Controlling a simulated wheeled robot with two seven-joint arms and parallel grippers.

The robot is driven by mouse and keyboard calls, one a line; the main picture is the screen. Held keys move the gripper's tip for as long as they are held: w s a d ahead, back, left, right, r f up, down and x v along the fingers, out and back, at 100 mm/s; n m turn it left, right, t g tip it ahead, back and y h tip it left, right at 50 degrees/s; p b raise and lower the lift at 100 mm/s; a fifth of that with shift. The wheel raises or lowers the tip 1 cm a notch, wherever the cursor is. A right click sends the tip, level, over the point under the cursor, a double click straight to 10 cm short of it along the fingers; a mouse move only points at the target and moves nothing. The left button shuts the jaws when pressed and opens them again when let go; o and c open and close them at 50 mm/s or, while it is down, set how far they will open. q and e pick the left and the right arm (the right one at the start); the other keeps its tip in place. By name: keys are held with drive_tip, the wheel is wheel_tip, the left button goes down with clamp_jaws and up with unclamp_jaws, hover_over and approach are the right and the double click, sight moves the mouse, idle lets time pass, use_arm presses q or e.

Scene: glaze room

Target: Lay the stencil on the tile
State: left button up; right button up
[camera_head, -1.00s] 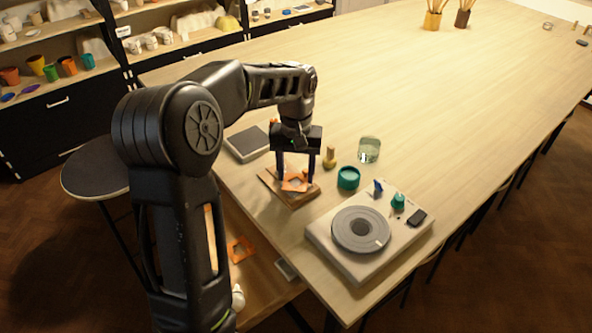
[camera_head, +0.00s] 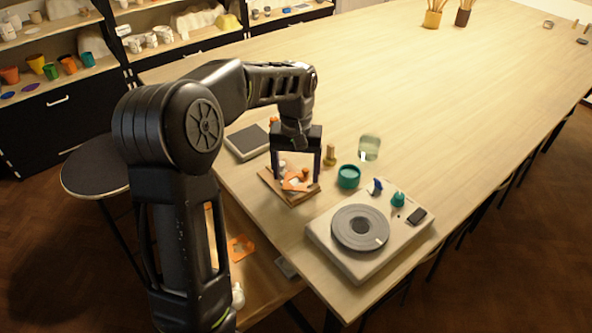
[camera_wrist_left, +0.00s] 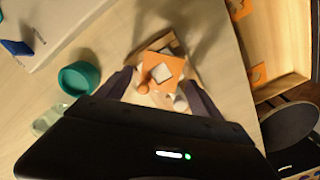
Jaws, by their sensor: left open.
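The orange stencil (camera_head: 299,185), with a square opening and a round knob, lies at an angle over a wooden board (camera_head: 284,194) near the table's front left edge. In the left wrist view the stencil (camera_wrist_left: 172,66) shows something pale through its opening, probably the tile, whose outline is mostly hidden. I cannot tell how flat the stencil lies. My left gripper (camera_head: 296,180) is open above the board, its fingers spread to either side, apart from the stencil. In the left wrist view the open fingers (camera_wrist_left: 160,88) flank it. My right gripper is not in view.
A banding wheel (camera_head: 360,228) stands right of the board on a pale base. A teal jar (camera_head: 348,176), a glass (camera_head: 369,147) and a brass-coloured weight (camera_head: 330,155) stand behind. A grey slab (camera_head: 247,142) lies left. Another orange stencil (camera_head: 241,249) is on a lower shelf.

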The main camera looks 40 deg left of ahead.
use_arm(q)
drive_tip(key=shift+r, duration=0.35)
wheel_tip(320, 180, up, 12)
drive_tip(key=p, duration=0.2)
drive_tip(key=shift+f, duration=0.2)
drive_tip(key=shift+f, duration=0.15)
